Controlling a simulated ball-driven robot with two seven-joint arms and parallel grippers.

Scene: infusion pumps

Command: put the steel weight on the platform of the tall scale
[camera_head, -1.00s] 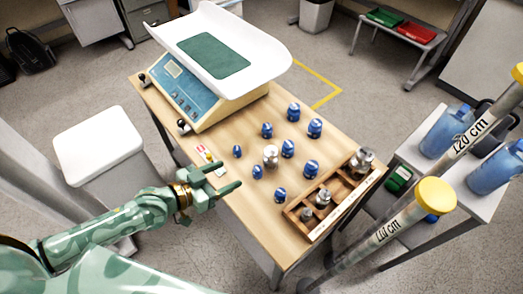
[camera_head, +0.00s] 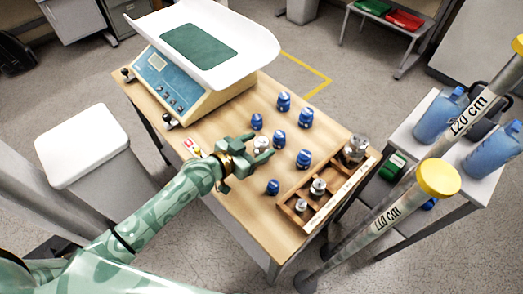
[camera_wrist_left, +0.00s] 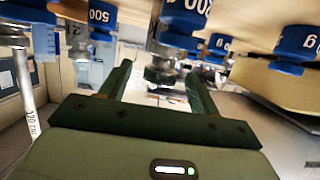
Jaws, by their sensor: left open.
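The steel weight (camera_head: 261,142) stands on the wooden table among blue weights, partly hidden by my left gripper (camera_head: 266,151). This gripper is open at the weight's near side; I cannot tell whether it touches. In the left wrist view, which looks upside down, the open fingers (camera_wrist_left: 158,74) point toward grey metal, with a blue labelled weight (camera_wrist_left: 185,15) close by. A scale (camera_head: 172,80) with a blue panel stands at the table's back left. Its platform is a white curved tray with a green mat (camera_head: 199,45). My right gripper is out of view.
Several blue weights, such as one (camera_head: 303,158) right of the gripper, stand close around. A wooden rack (camera_head: 335,197) with steel weights lies along the right edge. Poles with yellow caps (camera_head: 439,178) stand right of the table. A white-topped box (camera_head: 90,140) stands left.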

